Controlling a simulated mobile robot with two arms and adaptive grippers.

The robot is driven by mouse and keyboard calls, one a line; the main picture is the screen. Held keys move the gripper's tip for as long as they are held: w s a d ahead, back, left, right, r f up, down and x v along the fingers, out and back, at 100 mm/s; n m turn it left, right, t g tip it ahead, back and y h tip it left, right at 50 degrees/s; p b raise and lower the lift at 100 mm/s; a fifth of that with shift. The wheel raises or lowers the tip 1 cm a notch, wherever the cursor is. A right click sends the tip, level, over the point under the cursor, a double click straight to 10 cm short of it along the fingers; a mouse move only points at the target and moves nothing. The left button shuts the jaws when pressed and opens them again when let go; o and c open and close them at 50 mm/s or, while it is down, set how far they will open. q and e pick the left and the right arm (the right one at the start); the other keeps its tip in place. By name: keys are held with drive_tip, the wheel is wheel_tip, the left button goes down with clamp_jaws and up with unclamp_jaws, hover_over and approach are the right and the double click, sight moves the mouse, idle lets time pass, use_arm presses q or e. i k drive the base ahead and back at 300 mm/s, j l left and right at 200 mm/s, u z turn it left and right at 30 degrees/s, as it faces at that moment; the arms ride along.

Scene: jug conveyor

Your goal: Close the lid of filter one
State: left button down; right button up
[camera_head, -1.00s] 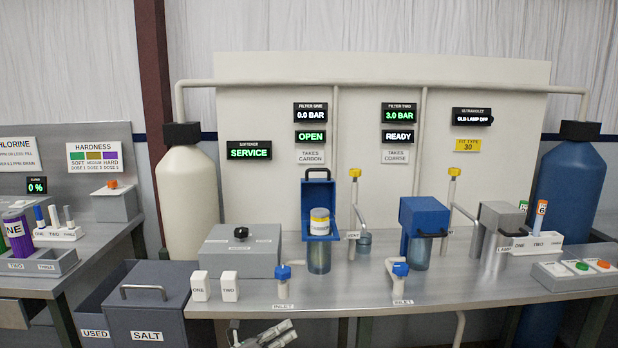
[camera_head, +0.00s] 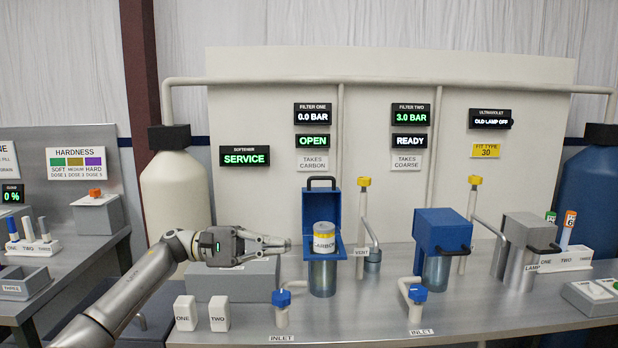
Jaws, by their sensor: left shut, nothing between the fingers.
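Filter one stands on the bench with its blue lid (camera_head: 321,207) raised upright, the black handle (camera_head: 321,181) at its top. A carbon cartridge (camera_head: 324,237) with a yellow band sits in the clear housing (camera_head: 322,278) below. The sign above filter one reads OPEN (camera_head: 313,141) and its display reads 0.0 BAR (camera_head: 313,114). My left gripper (camera_head: 286,244) is shut and empty, just left of the filter, level with the cartridge, its fingers pointing right. It hides part of the softener box (camera_head: 245,283). My right gripper is not in view.
Blue inlet valves (camera_head: 281,298) stand in front of the filters. The yellow-topped vent pipe (camera_head: 364,182) rises right of filter one. Filter two (camera_head: 443,232) is shut, farther right. White blocks ONE (camera_head: 186,313) and TWO (camera_head: 219,314) stand at front left.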

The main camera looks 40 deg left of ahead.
sight(318, 203)
drive_tip(key=i+j, duration=0.6)
drive_tip(key=j, duration=0.15)
drive_tip(key=i+j, duration=0.65)
